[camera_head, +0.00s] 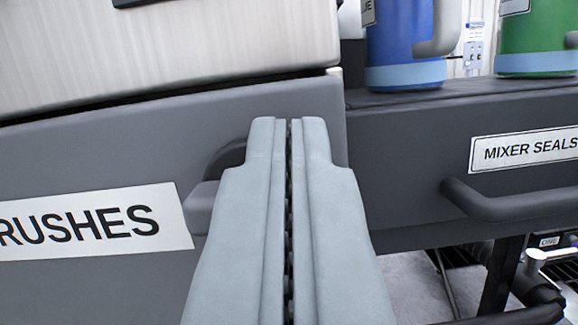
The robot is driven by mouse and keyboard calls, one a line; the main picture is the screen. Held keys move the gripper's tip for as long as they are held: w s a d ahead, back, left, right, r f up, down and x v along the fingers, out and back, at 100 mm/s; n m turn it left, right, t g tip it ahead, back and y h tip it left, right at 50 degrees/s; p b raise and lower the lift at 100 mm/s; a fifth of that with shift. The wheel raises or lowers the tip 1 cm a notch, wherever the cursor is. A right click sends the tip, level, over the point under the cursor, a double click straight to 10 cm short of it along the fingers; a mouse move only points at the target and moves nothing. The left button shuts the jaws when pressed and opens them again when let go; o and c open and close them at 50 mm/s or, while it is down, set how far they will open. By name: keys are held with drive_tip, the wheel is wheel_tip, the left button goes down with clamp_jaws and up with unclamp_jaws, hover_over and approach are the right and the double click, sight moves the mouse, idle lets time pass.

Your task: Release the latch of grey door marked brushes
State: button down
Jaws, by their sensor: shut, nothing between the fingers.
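The grey door (90,290) fills the left side of the view. Its white label (95,222) is cut off at the left edge and reads "RUSHES". A grey latch (203,200) sits in a rounded recess just right of the label, and its right part is hidden behind my gripper. My gripper (289,122) points forward in the middle of the view, its two pale grey fingers shut together with nothing between them. Its tips overlap the door's right part, to the right of the latch. I cannot tell whether they touch the door or the latch.
A light panel (170,45) lies above the door. At right is a grey drawer front (400,150) labelled "MIXER SEALS" (525,148) with a protruding bar handle (510,205). Blue (405,45) and green (535,40) containers stand above it. Dark pipes (535,290) show below right.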

drive_tip(key=shift+m, duration=0.3)
wheel_tip(320, 180, down, 2)
drive_tip(key=m+g+h, duration=0.1)
drive_tip(key=m, duration=0.4)
drive_tip(key=m+g+h, duration=0.1)
drive_tip(key=m+h, duration=0.1)
drive_tip(key=m, duration=0.4)
drive_tip(key=m+g+h, duration=0.2)
drive_tip(key=m, duration=0.3)
drive_tip(key=shift+f+m, duration=0.2)
drive_tip(key=shift+m, duration=0.2)
drive_tip(key=shift+d, duration=0.15)
drive_tip(key=s, duration=0.9)
drive_tip(key=shift+s+d, duration=0.2)
drive_tip(key=shift+d, duration=0.05)
drive_tip(key=shift+r, duration=0.1)
